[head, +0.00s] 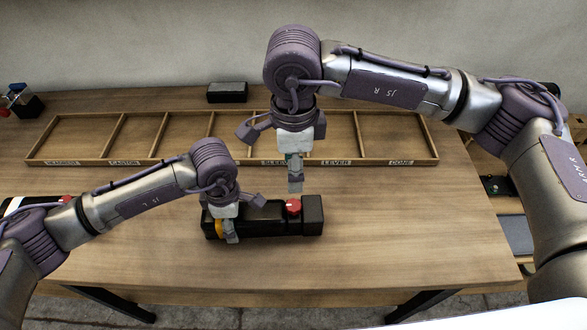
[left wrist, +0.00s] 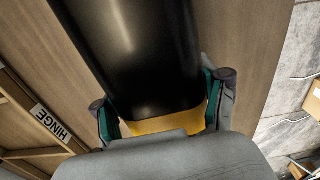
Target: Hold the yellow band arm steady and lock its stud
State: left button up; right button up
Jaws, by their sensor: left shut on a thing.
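The yellow band arm is a black bar (head: 262,219) lying on the table, with a raised block at its right end. Its yellow band (head: 218,229) is at the left end, and the band also shows in the left wrist view (left wrist: 160,125). My left gripper (head: 229,236) is shut on the banded end, its teal pads on either side of it. A red stud with a white mark (head: 293,206) stands on the bar near the right block. My right gripper (head: 295,186) points down just above the stud, apparently apart from it; its finger gap is hard to see.
A wooden compartment tray (head: 375,160) with labels lies behind the arm. A small black box (head: 227,92) stands behind the tray. Another red-topped item at the left is partly hidden by my left arm. The table front and right are clear.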

pick_arm(q)
jog(key=o, duration=1.8)
jog(key=shift+r, duration=0.1)
